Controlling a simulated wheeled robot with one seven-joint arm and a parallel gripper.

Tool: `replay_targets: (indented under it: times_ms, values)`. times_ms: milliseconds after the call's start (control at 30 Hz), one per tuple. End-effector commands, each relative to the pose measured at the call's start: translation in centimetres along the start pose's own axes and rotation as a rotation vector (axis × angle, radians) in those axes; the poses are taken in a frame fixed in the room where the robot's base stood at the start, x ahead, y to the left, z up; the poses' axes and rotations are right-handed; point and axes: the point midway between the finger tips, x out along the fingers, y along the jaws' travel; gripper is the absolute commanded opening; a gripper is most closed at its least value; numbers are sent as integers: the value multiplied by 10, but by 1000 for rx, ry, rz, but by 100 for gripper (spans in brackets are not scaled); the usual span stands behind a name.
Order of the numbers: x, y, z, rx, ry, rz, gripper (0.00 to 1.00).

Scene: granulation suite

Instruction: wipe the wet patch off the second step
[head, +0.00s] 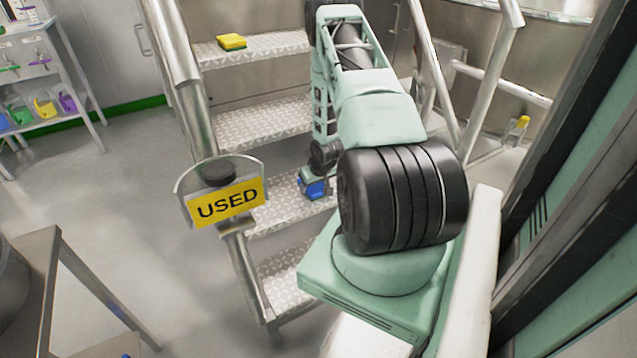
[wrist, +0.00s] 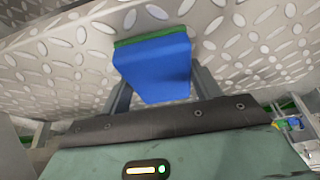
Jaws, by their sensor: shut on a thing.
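My gripper (head: 312,183) is low over the second step (head: 280,212) from the bottom, near its right part. It is shut on a blue sponge (head: 316,189) with a green scouring side. In the wrist view the blue sponge (wrist: 152,68) sits between the two fingers of my gripper (wrist: 160,85), its green edge against or close to the patterned metal tread (wrist: 60,65). I cannot tell whether it touches. No wet patch can be made out; my arm and the sponge hide part of the step.
A yellow sponge (head: 231,42) lies on the top step (head: 280,45). A yellow USED sign (head: 228,203) hangs at the left handrail (head: 190,100). Another rail (head: 500,70) stands right. A shelf (head: 45,75) with coloured items is at the left. Open floor (head: 130,180) lies left of the stairs.

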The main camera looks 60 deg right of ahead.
Motion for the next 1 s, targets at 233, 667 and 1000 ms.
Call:
replay_targets:
  times_ms: [233, 667, 1000]
  values:
    - [-1, -12, 0, -1, 0, 0, 45]
    - [1, -41, 0, -1, 0, 0, 45]
    - [0, -57, 0, -2, 0, -2, 45]
